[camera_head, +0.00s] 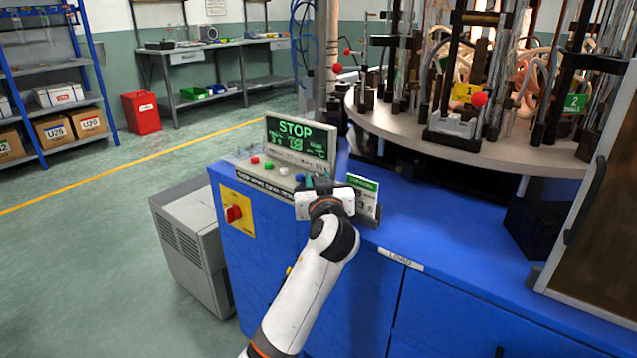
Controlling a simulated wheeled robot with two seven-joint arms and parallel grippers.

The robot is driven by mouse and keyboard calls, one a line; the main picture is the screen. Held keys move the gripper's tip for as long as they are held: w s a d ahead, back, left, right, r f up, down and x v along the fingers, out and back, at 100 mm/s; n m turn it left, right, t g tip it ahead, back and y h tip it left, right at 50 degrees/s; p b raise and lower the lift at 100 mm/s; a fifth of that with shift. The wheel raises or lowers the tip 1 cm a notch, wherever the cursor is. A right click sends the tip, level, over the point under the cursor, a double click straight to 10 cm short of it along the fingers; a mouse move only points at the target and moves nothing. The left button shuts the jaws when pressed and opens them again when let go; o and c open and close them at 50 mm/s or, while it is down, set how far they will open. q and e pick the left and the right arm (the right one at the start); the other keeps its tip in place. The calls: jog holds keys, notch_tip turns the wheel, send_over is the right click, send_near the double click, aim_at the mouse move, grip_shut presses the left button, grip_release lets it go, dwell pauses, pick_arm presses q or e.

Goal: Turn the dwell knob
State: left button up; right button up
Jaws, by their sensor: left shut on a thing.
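The control console (262,170) stands on the blue cabinet's corner. My right gripper is not in view.
A small green-and-white card (363,196) stands just right of the gripper. A round table (420,125) with rods, hoses and red balls is behind. A red switch (233,213) is on the cabinet's side. A grey box (190,245) stands on the floor at left.

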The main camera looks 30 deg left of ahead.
pick_arm(q)
jog(key=o, duration=0.7)
jog(key=v, duration=1.2)
jog(key=shift+p, duration=0.3)
